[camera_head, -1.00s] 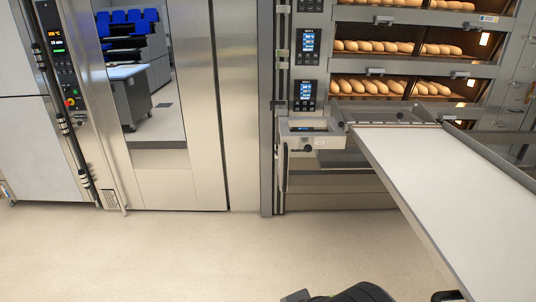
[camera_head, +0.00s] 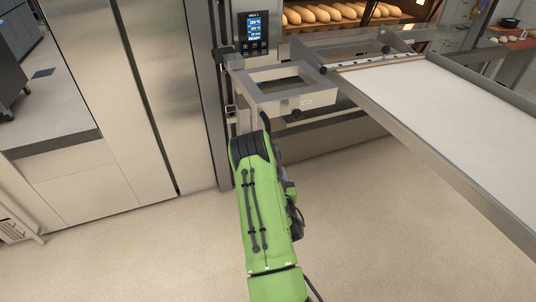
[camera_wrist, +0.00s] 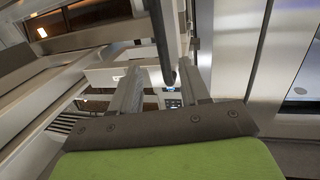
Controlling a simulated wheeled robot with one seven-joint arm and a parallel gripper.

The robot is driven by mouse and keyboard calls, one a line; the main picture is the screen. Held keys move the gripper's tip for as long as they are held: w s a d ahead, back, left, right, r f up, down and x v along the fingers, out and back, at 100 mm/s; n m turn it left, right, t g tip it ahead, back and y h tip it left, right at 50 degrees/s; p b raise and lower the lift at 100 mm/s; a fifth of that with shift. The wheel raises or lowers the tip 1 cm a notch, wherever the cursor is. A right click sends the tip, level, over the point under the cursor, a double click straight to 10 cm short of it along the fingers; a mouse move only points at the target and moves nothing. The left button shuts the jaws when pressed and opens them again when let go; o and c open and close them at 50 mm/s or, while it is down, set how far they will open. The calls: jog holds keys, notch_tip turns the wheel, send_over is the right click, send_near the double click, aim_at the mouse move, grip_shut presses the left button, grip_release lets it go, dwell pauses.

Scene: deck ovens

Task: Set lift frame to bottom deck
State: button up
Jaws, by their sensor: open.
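The lift frame is a grey metal bracket (camera_head: 285,88) joined to the loader. The loader's long white bed (camera_head: 450,105) slopes across the head view to the right. The frame sits just below a lit deck display (camera_head: 256,34) and below the bread-filled deck. A dark upright handle bar (camera_wrist: 160,40) shows in the wrist view. My gripper (camera_wrist: 161,72) is open, with one finger on each side of the bar in that view. I cannot tell whether they touch it. In the head view my green arm hides the fingers and most of the handle.
Loaves lie in a lit oven deck (camera_head: 335,14) behind the frame. A tall steel cabinet (camera_head: 150,90) stands to the left, beside the oven's post. The beige floor (camera_head: 370,240) is clear under the bed and in front of the cabinet.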

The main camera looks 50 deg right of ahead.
jog(key=x, duration=1.4)
jog(key=shift+f+t, duration=0.3)
jog(key=shift+t, duration=0.1)
jog(key=shift+w+d, duration=0.1)
grip_shut()
